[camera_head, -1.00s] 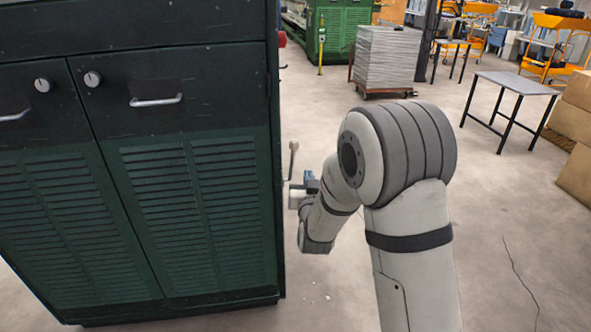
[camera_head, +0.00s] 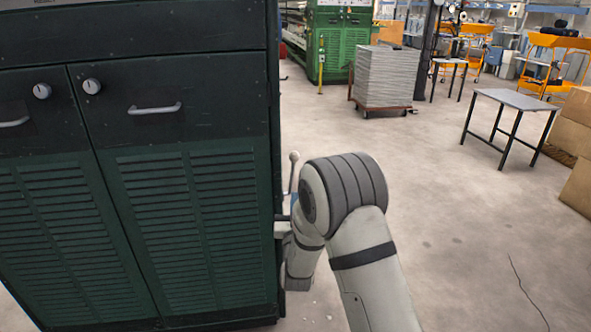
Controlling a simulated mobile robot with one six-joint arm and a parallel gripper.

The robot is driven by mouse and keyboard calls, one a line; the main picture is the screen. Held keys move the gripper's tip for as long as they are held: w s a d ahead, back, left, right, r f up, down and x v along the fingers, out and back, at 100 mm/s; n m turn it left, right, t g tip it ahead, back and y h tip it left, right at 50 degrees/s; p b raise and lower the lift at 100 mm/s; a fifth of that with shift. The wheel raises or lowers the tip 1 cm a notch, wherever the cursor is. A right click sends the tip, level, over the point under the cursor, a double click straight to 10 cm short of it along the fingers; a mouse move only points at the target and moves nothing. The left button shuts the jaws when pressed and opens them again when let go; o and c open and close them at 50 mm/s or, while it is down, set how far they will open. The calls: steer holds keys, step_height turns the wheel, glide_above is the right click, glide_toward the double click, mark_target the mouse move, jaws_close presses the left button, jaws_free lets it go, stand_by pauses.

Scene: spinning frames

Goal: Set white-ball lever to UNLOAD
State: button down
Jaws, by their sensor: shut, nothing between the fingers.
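The lever (camera_head: 292,175) stands at the right side of the green cabinet, with a pale ball (camera_head: 294,157) on top. Its rod points up, nearly upright, and its lower end is lost behind my arm. No UNLOAD marking can be read from here. My gripper (camera_head: 283,227) is low against the cabinet's right edge, below the ball and close to the rod. It is shut with nothing in it and mostly hidden by my wrist and the cabinet edge. I cannot tell whether it touches the lever.
The dark green cabinet (camera_head: 190,215) with louvred doors fills the left side. Open concrete floor lies right of my arm. A small table (camera_head: 510,98), cardboard boxes (camera_head: 580,125) and a stacked pallet cart (camera_head: 383,75) stand farther off.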

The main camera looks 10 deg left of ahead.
mark_target(295, 160)
steer(key=x, duration=1.1)
steer(key=shift+w+r, duration=0.15)
steer(key=shift+w, duration=0.15)
